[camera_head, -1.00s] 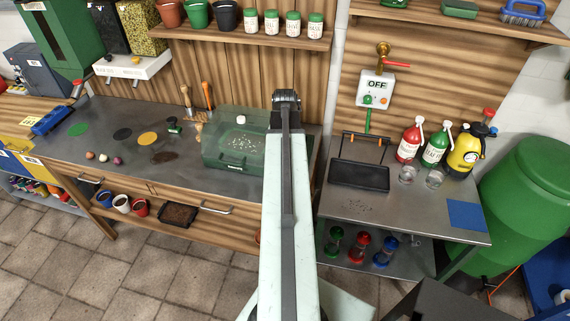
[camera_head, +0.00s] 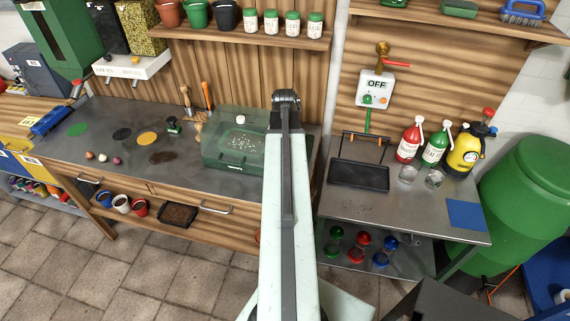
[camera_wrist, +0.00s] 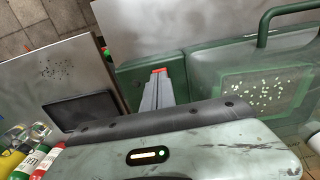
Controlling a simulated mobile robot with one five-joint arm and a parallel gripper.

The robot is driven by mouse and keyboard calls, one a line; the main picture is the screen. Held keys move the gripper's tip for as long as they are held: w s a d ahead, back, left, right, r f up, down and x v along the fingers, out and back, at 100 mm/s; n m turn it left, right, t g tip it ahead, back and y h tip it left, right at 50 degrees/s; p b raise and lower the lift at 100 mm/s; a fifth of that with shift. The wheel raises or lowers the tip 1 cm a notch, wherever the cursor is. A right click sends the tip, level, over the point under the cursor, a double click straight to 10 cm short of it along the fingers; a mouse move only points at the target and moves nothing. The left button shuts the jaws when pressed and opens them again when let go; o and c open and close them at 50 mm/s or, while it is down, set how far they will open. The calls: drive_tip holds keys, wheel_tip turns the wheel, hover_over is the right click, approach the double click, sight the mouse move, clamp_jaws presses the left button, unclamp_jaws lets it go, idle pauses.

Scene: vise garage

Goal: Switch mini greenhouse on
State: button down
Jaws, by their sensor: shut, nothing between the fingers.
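The mini greenhouse (camera_head: 222,160) appears to be the green box with a see-through lid on the steel bench, partly behind my arm. In the wrist view its lid (camera_wrist: 205,78), with a dark green handle and pale specks inside, fills the right. A plain green part (camera_wrist: 128,78) lies beside it at the centre. My gripper (camera_wrist: 159,72) is shut and empty, its red-orange tips over that green part; I cannot tell if they touch it. In the head view the fingers are hidden behind my arm. No switch on the greenhouse is clearly visible.
A wall box reading OFF (camera_head: 376,88), with green and red buttons, hangs over the right steel table (camera_head: 405,212). A black tray (camera_head: 358,176), red and green bottles (camera_head: 410,144) and a yellow sprayer (camera_head: 466,153) stand there. Pots and jars (camera_head: 271,22) line the shelf above.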

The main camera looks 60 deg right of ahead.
drive_tip(key=shift+f+b, duration=0.75)
drive_tip(key=shift+f, duration=0.05)
drive_tip(key=shift+r, duration=0.1)
wheel_tip(320, 180, up, 7)
drive_tip(key=p, duration=0.7)
idle(0.3)
